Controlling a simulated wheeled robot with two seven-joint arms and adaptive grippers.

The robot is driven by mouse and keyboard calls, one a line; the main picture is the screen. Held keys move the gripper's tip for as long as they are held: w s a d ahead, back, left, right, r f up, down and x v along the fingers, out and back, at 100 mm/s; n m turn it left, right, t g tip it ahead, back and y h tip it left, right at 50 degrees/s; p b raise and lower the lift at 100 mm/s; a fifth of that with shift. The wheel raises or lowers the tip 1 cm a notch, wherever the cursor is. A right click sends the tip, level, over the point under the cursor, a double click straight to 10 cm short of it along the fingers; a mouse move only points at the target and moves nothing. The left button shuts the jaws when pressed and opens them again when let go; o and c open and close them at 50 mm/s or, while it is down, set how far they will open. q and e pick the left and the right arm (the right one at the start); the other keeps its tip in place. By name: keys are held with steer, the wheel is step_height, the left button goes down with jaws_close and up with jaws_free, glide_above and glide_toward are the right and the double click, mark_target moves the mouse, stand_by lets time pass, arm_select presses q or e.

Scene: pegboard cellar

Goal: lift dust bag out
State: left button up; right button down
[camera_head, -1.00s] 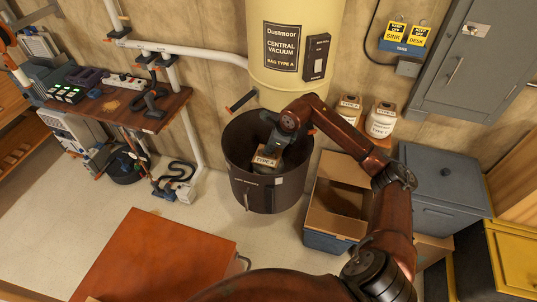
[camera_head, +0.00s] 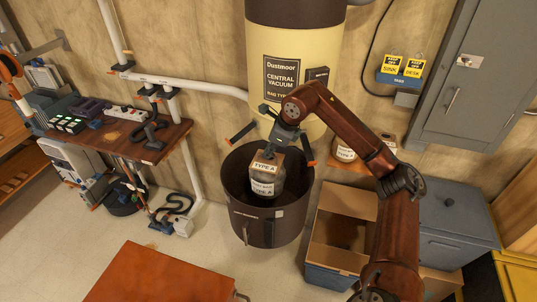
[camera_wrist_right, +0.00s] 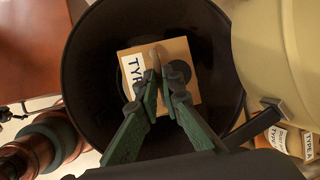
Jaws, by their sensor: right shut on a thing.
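The dust bag (camera_head: 265,187) is a grey-white sack with a tan cardboard collar marked TYPE A. It is upright inside the dark round bin (camera_head: 243,222) below the cream vacuum canister (camera_head: 292,75), its top near rim height. My right gripper (camera_head: 270,150) is above the bag, shut on its collar. In the right wrist view the fingertips (camera_wrist_right: 160,78) meet at the collar (camera_wrist_right: 185,55), beside its dark round opening, with the bin's black inside around it. The bag's lower end is hidden by the bin wall. My left gripper is not in view.
An open cardboard box (camera_head: 333,245) stands right of the bin, and a grey lidded bin (camera_head: 450,225) beyond it. Spare bags (camera_head: 345,153) sit on a shelf behind my right arm. A workbench (camera_head: 125,135) is at left; an orange-red surface (camera_head: 150,275) is at front.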

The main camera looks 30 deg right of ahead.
steer(key=shift+r, duration=0.2)
steer(key=shift+r+p, duration=2.25)
steer(key=shift+r, duration=0.65)
